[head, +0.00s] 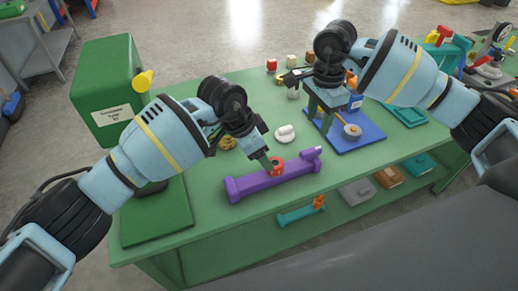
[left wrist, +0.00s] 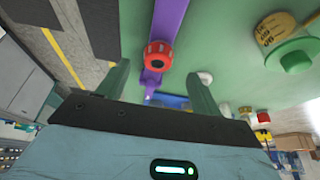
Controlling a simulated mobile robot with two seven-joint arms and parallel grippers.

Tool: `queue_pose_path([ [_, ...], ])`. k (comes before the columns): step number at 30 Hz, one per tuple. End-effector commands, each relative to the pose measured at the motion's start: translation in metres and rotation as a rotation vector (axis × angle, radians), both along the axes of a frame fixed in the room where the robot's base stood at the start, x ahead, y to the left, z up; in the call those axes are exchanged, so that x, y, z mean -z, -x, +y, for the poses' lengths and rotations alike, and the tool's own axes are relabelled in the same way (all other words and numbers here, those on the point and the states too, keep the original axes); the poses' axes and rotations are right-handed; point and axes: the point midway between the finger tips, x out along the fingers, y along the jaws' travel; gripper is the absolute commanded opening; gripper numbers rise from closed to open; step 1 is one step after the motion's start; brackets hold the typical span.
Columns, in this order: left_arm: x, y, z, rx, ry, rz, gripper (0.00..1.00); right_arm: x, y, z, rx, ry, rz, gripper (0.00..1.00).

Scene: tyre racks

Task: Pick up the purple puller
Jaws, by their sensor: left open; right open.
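The purple puller (head: 252,185) lies lengthwise on the green table, with a red knob (head: 277,166) near its middle. My left gripper (head: 264,158) is open, angled down just above the red knob; it hides part of the puller's far side. In the left wrist view the purple bar (left wrist: 170,18) and red knob (left wrist: 158,55) show between the two spread fingers. Whether a finger touches the puller I cannot tell. My right gripper (head: 319,118) is open and empty over the blue tray, away from the puller.
The blue tray (head: 365,140) holds a round gold-coloured part. A white round piece (head: 285,133) sits behind the puller. A green box (head: 105,85) stands at the left. A teal tool (head: 300,213) and several blocks lie on the lower shelf in front.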

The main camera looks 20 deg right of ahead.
Motion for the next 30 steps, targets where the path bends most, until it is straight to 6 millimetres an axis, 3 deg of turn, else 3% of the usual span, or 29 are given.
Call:
queue_pose_path([
  [11,-0.002,0.0,0.003,0.069,-0.002,-0.027,0.65,0.0,0.0,0.0,0.0,0.0,0.0,0.44],
  [30,-0.001,0.003,0.031,0.993,-0.034,-0.407,0.65,0.0,0.0,0.0,0.0,0.0,0.0,0.44],
])
